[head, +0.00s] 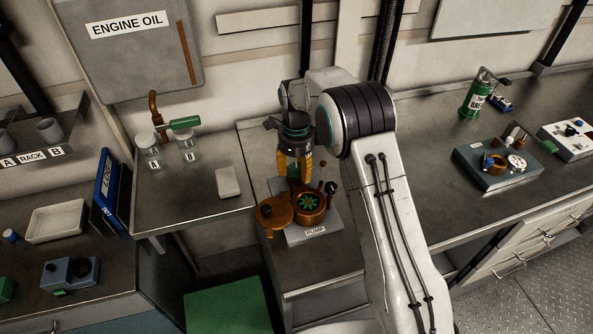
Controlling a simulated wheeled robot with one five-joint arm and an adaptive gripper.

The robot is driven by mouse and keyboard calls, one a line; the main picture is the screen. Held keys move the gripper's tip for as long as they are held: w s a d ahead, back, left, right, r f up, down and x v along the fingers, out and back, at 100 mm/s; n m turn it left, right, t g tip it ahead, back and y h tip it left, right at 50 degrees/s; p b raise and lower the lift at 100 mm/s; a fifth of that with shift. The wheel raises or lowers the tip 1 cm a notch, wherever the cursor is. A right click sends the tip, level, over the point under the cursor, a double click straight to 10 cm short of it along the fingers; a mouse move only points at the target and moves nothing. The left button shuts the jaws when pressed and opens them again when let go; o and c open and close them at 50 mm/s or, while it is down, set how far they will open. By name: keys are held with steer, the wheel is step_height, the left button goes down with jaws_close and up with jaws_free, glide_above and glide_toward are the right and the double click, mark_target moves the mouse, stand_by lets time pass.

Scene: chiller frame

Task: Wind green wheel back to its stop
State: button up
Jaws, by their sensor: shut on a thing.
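My gripper (294,174) points down at the back of the pump unit, with its yellow fingers shut on a small green thing. This appears to be the green wheel (294,169); only a patch shows between the fingers, so its turn and stop cannot be seen. The pump (311,216) has an open round copper-coloured housing with a green star-shaped rotor (308,202) inside. A round copper-coloured cover (273,212) lies at its left. The base plate carries a PUMP label (315,231).
A small dark-knobbed lever (331,187) stands just right of the fingers. On the left bench are jars A (149,152) and B (188,150), a white block (229,182) and a green-handled tap (184,122). A blue-grey unit (497,169) sits on the right bench.

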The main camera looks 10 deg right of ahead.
steer(key=n, duration=0.4)
steer(key=shift+f+n+b, duration=0.15)
steer(key=shift+n+b, duration=0.15)
steer(key=shift+b, duration=0.1)
steer(key=n, duration=0.5)
steer(key=shift+b, duration=0.3)
steer(key=n, duration=0.9)
steer(key=shift+n, duration=0.3)
steer(key=n, duration=0.5)
steer(key=shift+s+b, duration=0.1)
steer(key=shift+b, duration=0.25)
steer(key=n, duration=1.4)
steer(key=shift+n, duration=0.3)
